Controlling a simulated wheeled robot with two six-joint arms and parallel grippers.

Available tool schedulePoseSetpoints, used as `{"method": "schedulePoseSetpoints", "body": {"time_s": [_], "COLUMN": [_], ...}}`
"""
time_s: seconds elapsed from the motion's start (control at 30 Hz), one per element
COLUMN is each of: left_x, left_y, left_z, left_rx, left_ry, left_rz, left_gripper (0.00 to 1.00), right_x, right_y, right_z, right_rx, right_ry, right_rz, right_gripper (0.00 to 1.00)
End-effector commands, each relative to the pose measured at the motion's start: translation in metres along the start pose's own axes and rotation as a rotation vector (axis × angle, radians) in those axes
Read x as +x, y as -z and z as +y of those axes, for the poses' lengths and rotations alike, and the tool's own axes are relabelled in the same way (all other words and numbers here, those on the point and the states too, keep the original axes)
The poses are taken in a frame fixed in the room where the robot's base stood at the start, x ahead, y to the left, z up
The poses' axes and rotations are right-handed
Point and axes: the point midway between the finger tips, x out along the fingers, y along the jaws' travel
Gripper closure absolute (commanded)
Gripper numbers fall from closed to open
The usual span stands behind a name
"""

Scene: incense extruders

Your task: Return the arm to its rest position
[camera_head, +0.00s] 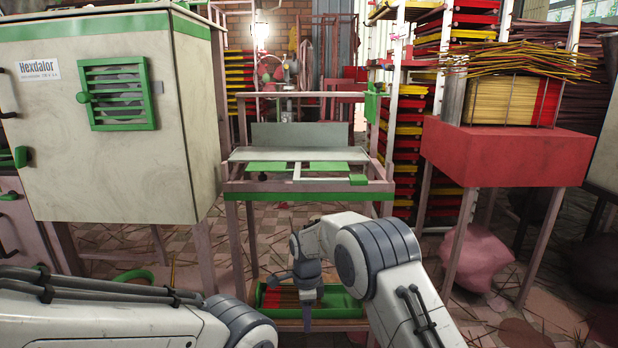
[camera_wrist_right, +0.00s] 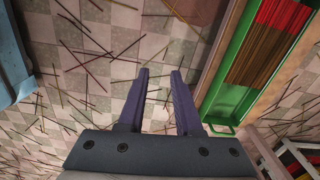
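My right arm reaches in from the lower right in the head view, bent at its elbow. My right gripper (camera_head: 307,304) points down in front of the green tray under the extruder table. In the right wrist view the two dark fingers of this gripper (camera_wrist_right: 160,78) stand apart with nothing between them, above the littered tile floor (camera_wrist_right: 110,60). My left arm (camera_head: 130,318) lies across the lower left of the head view. Its gripper is out of sight.
The green tray (camera_wrist_right: 222,98) holds red and brown incense sticks (camera_wrist_right: 270,40). The extruder table (camera_head: 310,184) stands ahead. A large cream cabinet (camera_head: 110,160) is on the left, a red stand (camera_head: 500,155) with yellow sticks on the right. Loose sticks litter the floor.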

Motion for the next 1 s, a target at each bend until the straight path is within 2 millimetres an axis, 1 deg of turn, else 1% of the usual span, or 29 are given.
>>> {"method": "schedulePoseSetpoints", "body": {"time_s": [0.03, 0.17, 0.27, 0.37, 0.47, 0.57, 0.6, 0.67, 0.7, 0.77, 0.8, 0.87, 0.9, 1.0], "left_x": [-0.005, -0.013, -0.021, -0.031, -0.043, -0.058, -0.066, -0.079, -0.088, -0.1, -0.107, -0.117, -0.122, -0.135], "left_y": [0.0, 0.001, 0.001, 0.001, 0.002, 0.003, 0.003, 0.004, 0.004, 0.005, 0.005, 0.006, 0.006, 0.007], "left_z": [0.0, 0.001, 0.002, 0.002, 0.003, 0.004, 0.005, 0.006, 0.006, 0.007, 0.008, 0.008, 0.009, 0.01], "left_rx": [0.0, 0.0, 0.0, 0.0, 0.0, 0.0, 0.0, 0.0, 0.0, 0.0, 0.0, 0.0, 0.0, 0.0], "left_ry": [0.0, 0.0, 0.0, 0.0, 0.0, 0.0, 0.0, 0.0, 0.0, 0.0, 0.0, 0.0, 0.0, 0.0], "left_rz": [0.0, 0.0, 0.0, 0.0, 0.0, 0.0, 0.0, 0.0, 0.0, 0.0, 0.0, 0.0, 0.0, 0.0], "left_gripper": [0.41, 0.41, 0.41, 0.41, 0.41, 0.41, 0.41, 0.41, 0.41, 0.41, 0.41, 0.41, 0.41, 0.41], "right_x": [-0.012, -0.036, -0.059, -0.087, -0.118, -0.158, -0.175, -0.204, -0.222, -0.245, -0.258, -0.274, -0.282, -0.296], "right_y": [-0.003, -0.009, -0.015, -0.021, -0.027, -0.032, -0.034, -0.035, -0.035, -0.033, -0.031, -0.026, -0.022, -0.013], "right_z": [0.004, 0.015, 0.029, 0.045, 0.067, 0.098, 0.114, 0.142, 0.163, 0.194, 0.214, 0.242, 0.26, 0.296], "right_rx": [-0.031, -0.124, -0.221, -0.337, -0.477, -0.656, -0.744, -0.895, -1.002, -1.162, -1.266, -1.409, -1.496, -1.684], "right_ry": [0.003, 0.004, 0.006, 0.01, 0.014, 0.022, 0.024, 0.03, 0.034, 0.042, 0.047, 0.054, 0.058, 0.068], "right_rz": [-0.002, -0.006, -0.01, -0.014, -0.018, -0.024, -0.026, -0.031, -0.034, -0.037, -0.038, -0.04, -0.042, -0.045], "right_gripper": [0.67, 0.67, 0.67, 0.67, 0.67, 0.67, 0.67, 0.67, 0.67, 0.67, 0.67, 0.67, 0.67, 0.67]}}
